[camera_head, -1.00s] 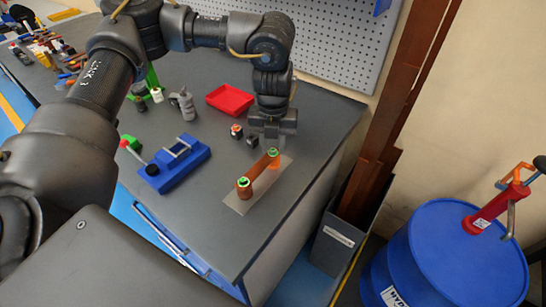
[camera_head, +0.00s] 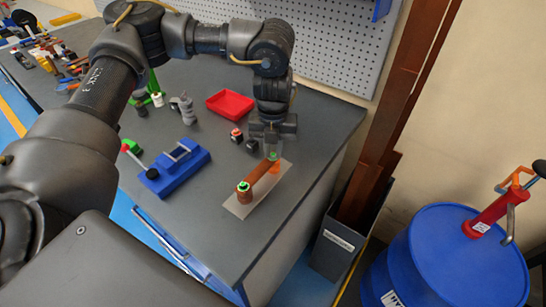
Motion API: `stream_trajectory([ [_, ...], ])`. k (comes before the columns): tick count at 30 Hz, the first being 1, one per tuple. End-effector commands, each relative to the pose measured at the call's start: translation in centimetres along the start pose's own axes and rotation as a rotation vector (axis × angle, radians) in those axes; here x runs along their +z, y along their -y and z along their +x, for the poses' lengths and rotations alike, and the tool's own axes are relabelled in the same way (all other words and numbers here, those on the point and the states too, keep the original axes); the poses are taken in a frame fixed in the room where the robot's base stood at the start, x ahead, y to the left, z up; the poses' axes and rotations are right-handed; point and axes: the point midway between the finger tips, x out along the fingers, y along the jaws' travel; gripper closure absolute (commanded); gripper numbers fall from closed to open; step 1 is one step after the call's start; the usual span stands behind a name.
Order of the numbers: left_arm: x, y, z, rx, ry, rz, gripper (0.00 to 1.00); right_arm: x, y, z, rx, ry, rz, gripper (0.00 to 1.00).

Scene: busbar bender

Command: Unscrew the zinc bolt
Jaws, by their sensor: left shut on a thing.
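A copper-coloured busbar (camera_head: 259,177) lies on a thin grey plate (camera_head: 235,207) near the right edge of the bench. A bolt with a greenish head stands at each end of it, the near bolt (camera_head: 243,186) and the far bolt (camera_head: 272,156). I cannot tell by colour which is zinc. My left gripper (camera_head: 270,151) points straight down at the far bolt and is shut on its head. The fingers are small and dark, so the exact contact is hard to see. My right gripper is not in view.
A blue vise-like tool (camera_head: 176,168) stands left of the busbar. A blue drum (camera_head: 445,262) with a red pump stands at the right, off the bench. The bench front is clear.

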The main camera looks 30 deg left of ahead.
Motion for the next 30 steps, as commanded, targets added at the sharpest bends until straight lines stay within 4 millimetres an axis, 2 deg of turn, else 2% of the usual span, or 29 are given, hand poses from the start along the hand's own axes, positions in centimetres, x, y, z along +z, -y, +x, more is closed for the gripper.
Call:
stream_trajectory([
  [5,0.0,0.0,-0.2,0.001,0.0,-0.049,1.0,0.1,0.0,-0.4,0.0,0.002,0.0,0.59],
  [9,0.0,0.0,-0.6,0.001,-0.002,-0.254,1.0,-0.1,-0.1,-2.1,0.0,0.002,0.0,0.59],
  [15,0.0,0.0,-0.4,0.001,-0.001,-0.46,1.0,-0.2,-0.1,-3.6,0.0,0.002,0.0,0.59],
  [26,0.0,0.0,-0.1,-0.001,0.001,-0.503,1.0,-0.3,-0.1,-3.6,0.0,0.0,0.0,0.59],
  [30,0.0,0.0,-0.5,-0.001,0.0,-0.562,1.0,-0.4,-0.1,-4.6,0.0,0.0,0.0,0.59],
])
